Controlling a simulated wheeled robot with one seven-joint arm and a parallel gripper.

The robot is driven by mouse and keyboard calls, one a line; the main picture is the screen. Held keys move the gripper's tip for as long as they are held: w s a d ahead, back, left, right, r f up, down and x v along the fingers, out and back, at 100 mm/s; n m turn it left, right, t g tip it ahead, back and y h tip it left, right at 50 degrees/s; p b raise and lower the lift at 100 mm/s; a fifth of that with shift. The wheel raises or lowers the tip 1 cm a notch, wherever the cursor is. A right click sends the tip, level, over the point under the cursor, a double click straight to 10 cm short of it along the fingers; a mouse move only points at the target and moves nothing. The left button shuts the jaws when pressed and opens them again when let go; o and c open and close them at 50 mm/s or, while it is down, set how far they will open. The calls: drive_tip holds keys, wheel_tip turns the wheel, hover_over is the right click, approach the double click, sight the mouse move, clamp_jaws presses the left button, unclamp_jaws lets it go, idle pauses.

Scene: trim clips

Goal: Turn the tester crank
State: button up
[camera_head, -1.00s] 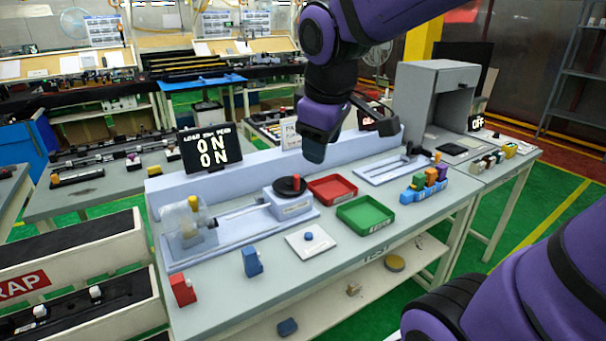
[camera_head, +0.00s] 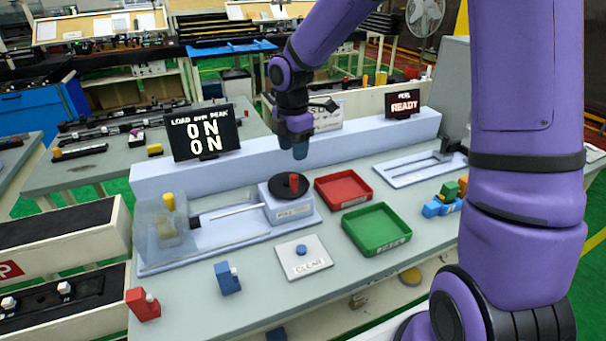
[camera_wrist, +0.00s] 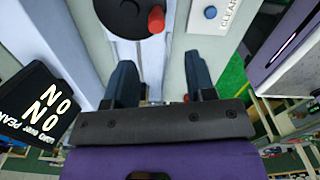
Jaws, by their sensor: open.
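The tester crank is a black disc (camera_head: 287,186) with a red upright knob (camera_head: 294,181) on a pale box (camera_head: 289,206) marked PULL. In the wrist view the disc (camera_wrist: 122,14) and its red knob (camera_wrist: 156,19) show at the top, beyond the fingertips. My gripper (camera_head: 298,148) is above and slightly behind the crank, pointing down, apart from it. In the wrist view its two dark fingers (camera_wrist: 158,75) are spread with nothing between them. The load display (camera_head: 203,133) reads 0 N for both load and peak.
A rod joins the crank box to a clear guard (camera_head: 163,226) at the left. A red tray (camera_head: 343,189) and green tray (camera_head: 376,228) lie to the right. A CLEAR button plate (camera_head: 303,257), blue clip (camera_head: 228,278) and red clip (camera_head: 142,304) are in front. Another display (camera_head: 403,102) reads READY.

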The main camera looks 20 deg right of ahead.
sight(294, 176)
drive_tip(key=shift+w+d+f, duration=0.1)
drive_tip(key=shift+w+f, duration=0.15)
drive_tip(key=shift+f, duration=0.25)
wheel_tip(294, 176, down, 10)
drive_tip(key=shift+f, duration=0.1)
drive_tip(key=c, duration=0.9)
